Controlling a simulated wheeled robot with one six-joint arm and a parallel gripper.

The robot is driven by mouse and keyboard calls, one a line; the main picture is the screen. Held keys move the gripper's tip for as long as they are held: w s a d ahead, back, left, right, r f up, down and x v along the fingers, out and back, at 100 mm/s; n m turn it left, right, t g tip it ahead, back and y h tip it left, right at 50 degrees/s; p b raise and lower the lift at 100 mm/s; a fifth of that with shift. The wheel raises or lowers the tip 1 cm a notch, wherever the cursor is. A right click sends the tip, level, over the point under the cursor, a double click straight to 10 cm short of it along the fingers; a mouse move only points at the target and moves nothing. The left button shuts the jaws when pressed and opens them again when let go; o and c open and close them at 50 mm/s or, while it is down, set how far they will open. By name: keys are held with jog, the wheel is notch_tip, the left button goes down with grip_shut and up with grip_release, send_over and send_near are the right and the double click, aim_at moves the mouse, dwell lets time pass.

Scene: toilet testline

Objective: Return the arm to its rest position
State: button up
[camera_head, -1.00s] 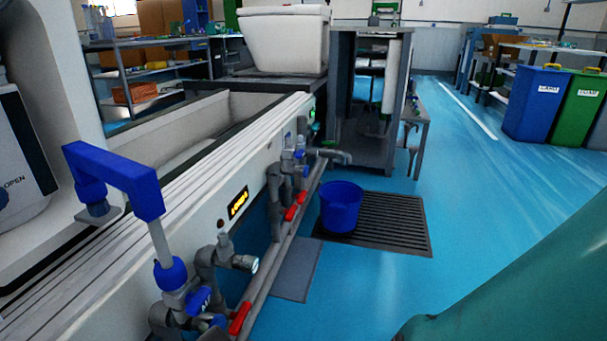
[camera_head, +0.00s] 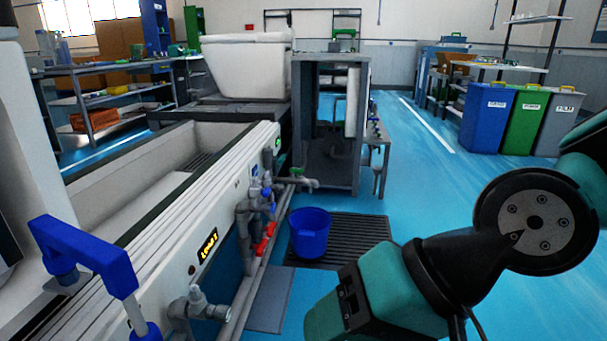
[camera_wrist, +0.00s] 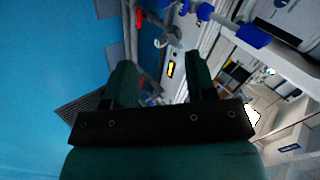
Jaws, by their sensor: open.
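My arm shows at the right of the head view, with teal links and a dark round joint plate. My gripper's fingers are not clear in that view. In the wrist view my gripper (camera_wrist: 156,85) shows two teal fingers on a black bar, spread apart with nothing between them. Beyond the fingers lie the test line's white side and its pipes, seen tilted. The gripper appears apart from them.
The white test line (camera_head: 150,240) with a blue handle (camera_head: 85,255), grey pipes and red valves (camera_head: 268,232) runs along the left. Bins (camera_head: 487,116) stand far right. Blue floor between is clear.

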jog(key=d+r+n+h+p, duration=0.25)
jog(key=d+n+h, duration=0.2)
jog(key=d, duration=0.65)
notch_tip(320, 180, up, 38)
jog(key=p, duration=3.7)
jog(key=shift+s+g, duration=0.4)
jog(key=shift+n+y, duration=0.25)
